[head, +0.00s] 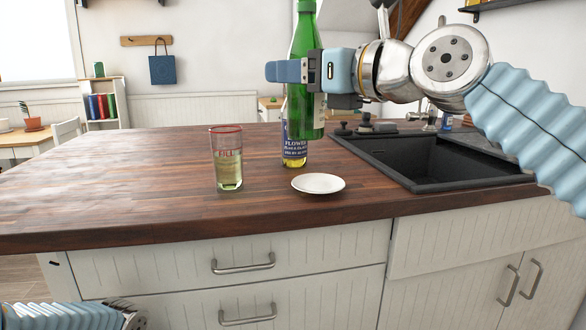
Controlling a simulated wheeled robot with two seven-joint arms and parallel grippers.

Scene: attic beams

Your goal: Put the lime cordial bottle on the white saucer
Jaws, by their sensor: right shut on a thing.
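A green bottle (304,38), which I take to be the lime cordial, is held upright in my right gripper (296,71). The gripper is shut around its upper part, and the bottle's bottom hangs in the air above the counter. The small white saucer (318,183) lies empty on the wooden counter near the front edge, below and a little right of the bottle. My left gripper is out of view; only part of my left arm shows at the bottom left.
A bottle with a blue "FLOWER" label (294,148) stands behind the saucer, partly hidden by the green bottle. A red-rimmed glass (227,160) stands left of the saucer. A dark sink (390,172) is at the right. The counter's left side (110,185) is clear.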

